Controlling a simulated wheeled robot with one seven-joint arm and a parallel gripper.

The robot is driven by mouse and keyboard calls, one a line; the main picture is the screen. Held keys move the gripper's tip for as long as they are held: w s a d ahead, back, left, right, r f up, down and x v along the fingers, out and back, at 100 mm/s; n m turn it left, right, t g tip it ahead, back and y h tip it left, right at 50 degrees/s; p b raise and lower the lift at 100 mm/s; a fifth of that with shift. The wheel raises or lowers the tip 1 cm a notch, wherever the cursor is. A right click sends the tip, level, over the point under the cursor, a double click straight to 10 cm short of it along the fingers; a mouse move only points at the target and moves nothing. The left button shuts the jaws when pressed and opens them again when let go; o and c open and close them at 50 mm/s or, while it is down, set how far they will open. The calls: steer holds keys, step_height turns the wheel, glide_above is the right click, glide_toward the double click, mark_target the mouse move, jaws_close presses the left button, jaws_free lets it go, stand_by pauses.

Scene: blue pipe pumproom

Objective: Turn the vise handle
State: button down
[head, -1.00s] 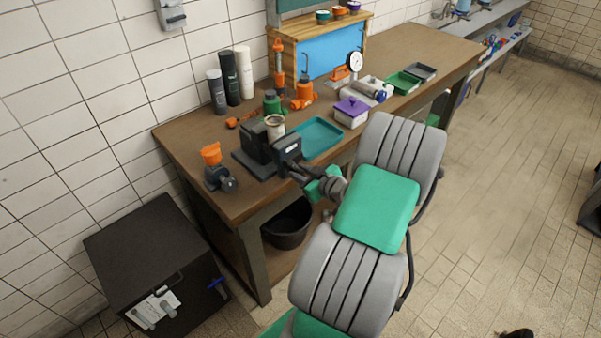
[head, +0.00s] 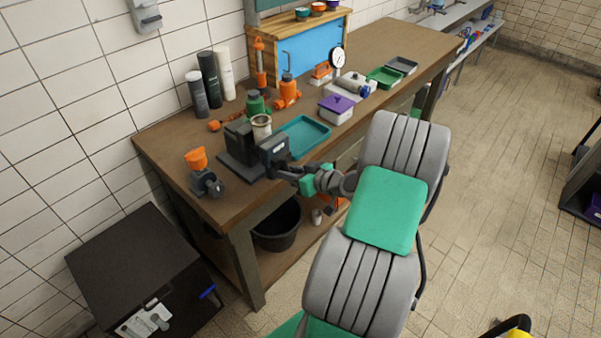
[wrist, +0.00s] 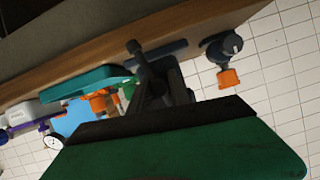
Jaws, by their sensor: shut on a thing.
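The dark grey vise (head: 238,152) is fixed near the front left corner of the wooden bench. My gripper (head: 283,171) is at the front of the vise and is shut on the vise handle. The handle is mostly hidden by the fingers in the head view. In the wrist view the vise (wrist: 172,82) shows beyond a green part of my own, with a dark bar and rounded knob (wrist: 134,47) at its front. My fingertips are hard to make out there.
The bench (head: 385,55) holds a teal tray (head: 303,137) right of the vise, an orange-topped grey tool (head: 204,180) to its left, and bottles and orange tools behind. A black bucket (head: 278,228) stands below. A dark cabinet (head: 130,265) is at lower left.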

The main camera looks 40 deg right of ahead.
steer(key=c, duration=1.2)
jaws_free()
steer(key=shift+s, duration=0.1)
